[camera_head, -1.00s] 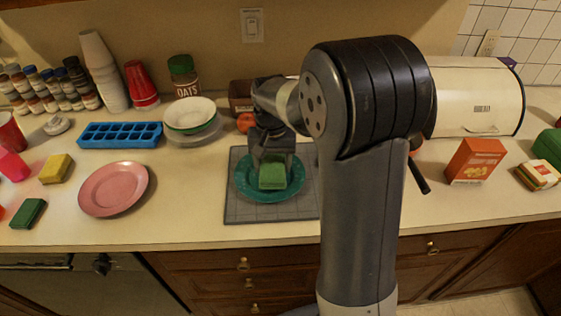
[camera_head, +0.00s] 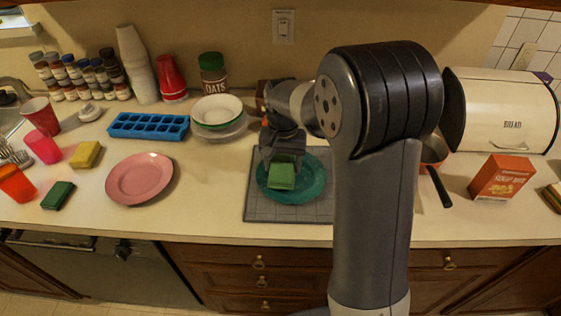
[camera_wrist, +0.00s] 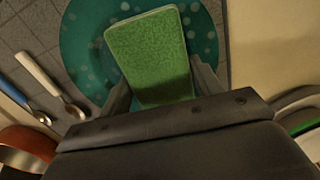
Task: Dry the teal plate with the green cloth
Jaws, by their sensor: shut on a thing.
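The teal plate (camera_head: 314,186) lies on a grey mat (camera_head: 290,212) on the counter. It also shows in the wrist view (camera_wrist: 84,42), with pale spots on its surface. The green cloth (camera_head: 281,176) is a thick folded block, also seen in the wrist view (camera_wrist: 150,50). My gripper (camera_head: 280,158) is shut on the cloth and holds it over the left part of the plate in the head view. I cannot tell whether the cloth touches the plate. My arm hides the mat's right side in the head view.
A pink plate (camera_head: 140,178), yellow sponge (camera_head: 86,154) and dark green sponge (camera_head: 58,195) lie left. Behind are a blue ice tray (camera_head: 148,127) and stacked bowls (camera_head: 216,112). A pan (camera_head: 433,150) and orange box (camera_head: 499,177) stand right. Bare counter separates pink plate and mat.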

